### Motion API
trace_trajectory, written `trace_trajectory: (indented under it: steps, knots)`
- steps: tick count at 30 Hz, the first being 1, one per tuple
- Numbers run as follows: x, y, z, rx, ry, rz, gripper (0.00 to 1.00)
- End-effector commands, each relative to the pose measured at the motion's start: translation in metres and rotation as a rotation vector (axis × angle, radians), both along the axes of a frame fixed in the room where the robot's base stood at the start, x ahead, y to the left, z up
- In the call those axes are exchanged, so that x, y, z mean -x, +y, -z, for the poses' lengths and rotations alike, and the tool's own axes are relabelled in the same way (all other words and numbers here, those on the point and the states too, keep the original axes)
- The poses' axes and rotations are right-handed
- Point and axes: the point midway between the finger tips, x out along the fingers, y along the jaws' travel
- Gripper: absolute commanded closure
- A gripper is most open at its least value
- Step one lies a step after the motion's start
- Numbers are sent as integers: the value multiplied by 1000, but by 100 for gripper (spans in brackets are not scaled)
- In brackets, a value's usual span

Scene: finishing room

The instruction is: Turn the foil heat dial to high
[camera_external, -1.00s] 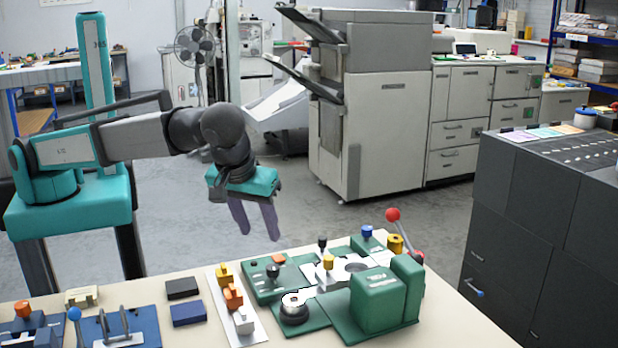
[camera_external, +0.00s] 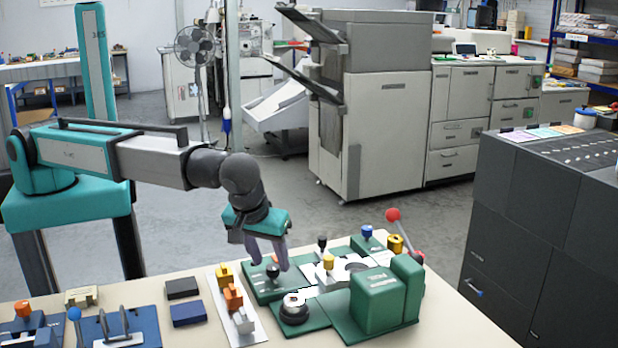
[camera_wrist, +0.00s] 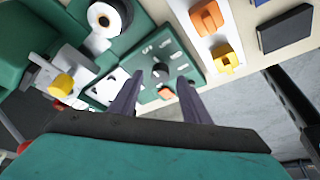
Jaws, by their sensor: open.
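A small black dial (camera_external: 272,270) stands on a green panel at the left of the green foil machine (camera_external: 380,295). In the wrist view the dial (camera_wrist: 160,70) has small white markings around it, too small to read, and I cannot tell which one it points to. My gripper (camera_external: 269,265) points down with its fingertips close around or just above the dial. In the wrist view my gripper (camera_wrist: 157,82) is open, one finger to each side of the dial. Contact cannot be made out.
Orange and yellow blocks (camera_external: 233,296) are on a white strip to the left. A red-balled lever (camera_external: 393,215) rises at the right.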

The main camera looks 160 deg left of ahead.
Motion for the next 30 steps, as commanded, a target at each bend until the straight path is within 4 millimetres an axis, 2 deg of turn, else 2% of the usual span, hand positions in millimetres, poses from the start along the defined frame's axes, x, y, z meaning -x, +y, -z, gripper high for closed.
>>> trace_trajectory:
  steps: [7, 18, 25, 30]
  knots:
    - [4, 4, 14, 0, 0, 0, 57]
    - [5, 5, 16, 0, 0, 0, 57]
    - [5, 5, 16, 0, 0, 0, 96]
    - [5, 5, 16, 0, 0, 3, 98]
